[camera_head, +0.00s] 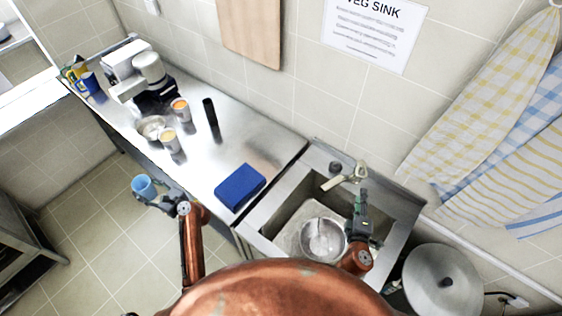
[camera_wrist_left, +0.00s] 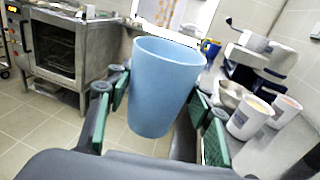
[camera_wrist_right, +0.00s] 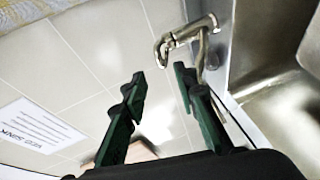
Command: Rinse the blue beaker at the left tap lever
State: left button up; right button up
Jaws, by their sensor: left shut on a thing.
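The blue beaker (camera_head: 143,186) is upright in my left gripper (camera_head: 158,197), out over the floor to the left of the counter. In the left wrist view the beaker (camera_wrist_left: 165,85) sits between the two green-padded fingers. The tap (camera_head: 346,177) stands at the back rim of the sink (camera_head: 262,243). My right gripper (camera_head: 360,212) is over the right part of the sink, in front of the tap. In the right wrist view its fingers (camera_wrist_right: 158,82) are apart and empty, with the tap (camera_wrist_right: 186,36) just beyond them. I cannot tell the left lever apart clearly.
A steel pot (camera_head: 322,240) sits in the sink. A blue block (camera_head: 240,187) lies on the counter left of the sink. Cups (camera_head: 168,139), a black upright object (camera_head: 211,118) and a white mixer (camera_head: 149,72) stand further left. A round lid-like disc (camera_head: 440,280) is at right.

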aim_at(363, 177)
jog(key=x, duration=1.1)
jog(key=shift+w+d+p, duration=0.1)
jog(key=shift+d+p, duration=0.2)
jog(key=shift+p, duration=0.05)
jog(key=shift+c, duration=0.4)
